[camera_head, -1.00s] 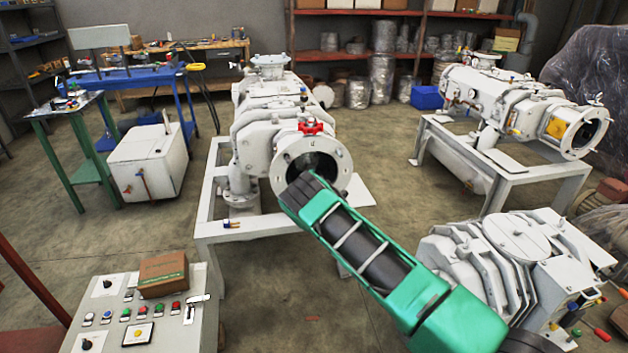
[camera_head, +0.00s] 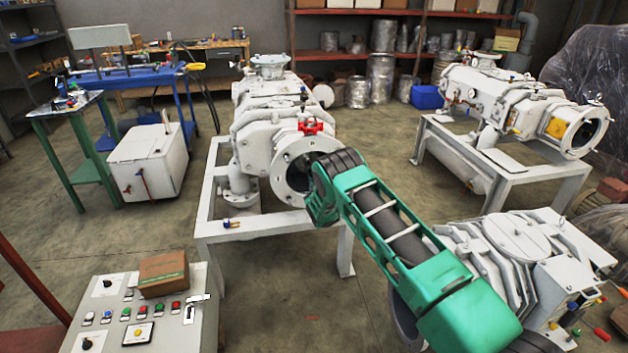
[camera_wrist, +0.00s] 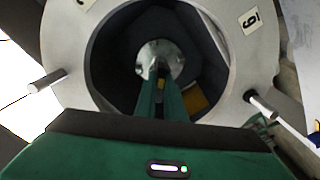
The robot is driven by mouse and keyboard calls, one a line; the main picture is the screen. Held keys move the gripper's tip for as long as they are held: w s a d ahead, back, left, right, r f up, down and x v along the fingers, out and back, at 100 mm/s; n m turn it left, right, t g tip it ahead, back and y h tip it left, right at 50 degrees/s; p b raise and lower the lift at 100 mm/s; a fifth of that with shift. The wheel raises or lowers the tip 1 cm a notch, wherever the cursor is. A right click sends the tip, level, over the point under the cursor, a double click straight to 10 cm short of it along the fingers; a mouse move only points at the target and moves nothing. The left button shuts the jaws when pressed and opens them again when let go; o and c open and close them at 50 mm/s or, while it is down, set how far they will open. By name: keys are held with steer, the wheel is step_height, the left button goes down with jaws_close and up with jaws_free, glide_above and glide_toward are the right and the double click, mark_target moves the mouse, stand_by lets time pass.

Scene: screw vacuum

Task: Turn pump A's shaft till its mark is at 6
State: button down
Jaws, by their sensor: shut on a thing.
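The pump in the middle (camera_head: 262,128), on a white frame, has a round flange (camera_head: 283,176) facing me; I take it as pump A. In the wrist view the flange ring (camera_wrist: 262,62) surrounds a dark bore, with the pale round shaft end (camera_wrist: 152,52) at its centre. A label reading 6 or 9 (camera_wrist: 251,20) is at upper right on the ring; another label is cut off at the top. My gripper (camera_wrist: 160,72) reaches into the bore, its green fingers closed on the shaft end. A small yellow spot shows between the fingers; I cannot tell whether it is the mark.
Two metal pegs (camera_wrist: 48,80) (camera_wrist: 260,104) stick out of the flange ring on either side of my gripper. A red valve handle (camera_head: 311,128) sits above the flange. Another pump (camera_head: 520,105) stands at right, and a grey machine (camera_head: 515,245) is close beside my arm. A control panel (camera_head: 150,325) is at lower left.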

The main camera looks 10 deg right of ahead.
steer(key=m, duration=0.2)
steer(key=f+m, duration=0.1)
steer(key=m, duration=0.2)
steer(key=shift+s+d+m, duration=0.1)
steer(key=shift+d+m, duration=0.1)
steer(key=shift+m, duration=0.1)
steer(key=shift+a+m, duration=0.15)
steer(key=shift+m, duration=1.25)
steer(key=c, duration=1.8)
jaws_free()
steer(key=shift+f, duration=0.1)
steer(key=shift+c, duration=0.2)
steer(key=shift+a+r, duration=0.1)
steer(key=shift+r, duration=0.15)
steer(key=s, duration=1)
steer(key=shift+s, duration=0.3)
